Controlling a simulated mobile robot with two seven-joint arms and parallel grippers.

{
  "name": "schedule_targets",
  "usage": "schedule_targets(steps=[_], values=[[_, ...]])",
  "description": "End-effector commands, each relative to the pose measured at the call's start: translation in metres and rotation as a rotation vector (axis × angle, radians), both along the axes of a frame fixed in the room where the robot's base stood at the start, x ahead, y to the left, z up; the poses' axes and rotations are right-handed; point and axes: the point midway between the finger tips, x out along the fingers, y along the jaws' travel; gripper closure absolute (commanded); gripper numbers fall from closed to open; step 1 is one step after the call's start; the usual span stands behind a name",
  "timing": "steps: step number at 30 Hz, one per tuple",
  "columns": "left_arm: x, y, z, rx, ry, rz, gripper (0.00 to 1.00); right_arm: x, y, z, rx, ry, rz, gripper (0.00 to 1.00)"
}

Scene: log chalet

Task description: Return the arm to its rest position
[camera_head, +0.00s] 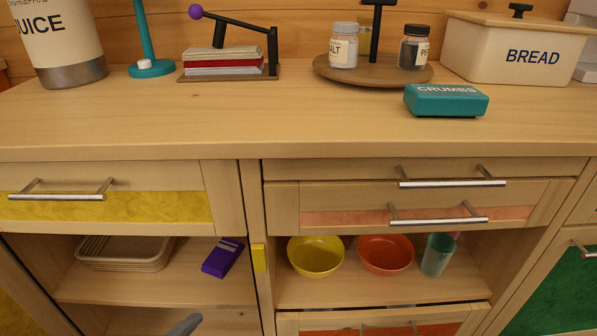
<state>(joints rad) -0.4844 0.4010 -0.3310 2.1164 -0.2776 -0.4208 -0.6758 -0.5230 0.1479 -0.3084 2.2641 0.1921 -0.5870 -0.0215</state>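A small grey tip (184,325) pokes in at the bottom edge, left of the middle. It looks like the end of my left gripper, in front of the lower left shelf. The rest of it is cut off by the picture edge, so its fingers and any grip cannot be made out. My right gripper is not in view. No arm reaches over the counter (300,115).
The counter holds a juice container (62,45), a purple-knobbed lever device (235,45), a round tray (330,68) with shakers, a bread box (515,50) and a teal crumbs box (446,100). Drawer handles (450,183) stick out below. A yellow bowl (315,256) sits on the shelf.

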Motion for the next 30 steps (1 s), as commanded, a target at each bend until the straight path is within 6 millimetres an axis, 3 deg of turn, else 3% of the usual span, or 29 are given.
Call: schedule_targets(steps=[1,9,12,30], values=[[-0.002,-0.012,0.007,-0.186,0.060,0.073,0.00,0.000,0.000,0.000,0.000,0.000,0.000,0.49],[-0.015,-0.072,0.050,-1.192,0.458,0.410,0.00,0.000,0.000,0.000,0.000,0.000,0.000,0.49],[-0.017,-0.063,0.075,-1.167,0.460,0.442,0.00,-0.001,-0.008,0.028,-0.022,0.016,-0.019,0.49],[-0.035,-0.016,0.152,-1.040,0.436,0.585,0.00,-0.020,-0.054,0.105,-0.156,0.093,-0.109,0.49]])
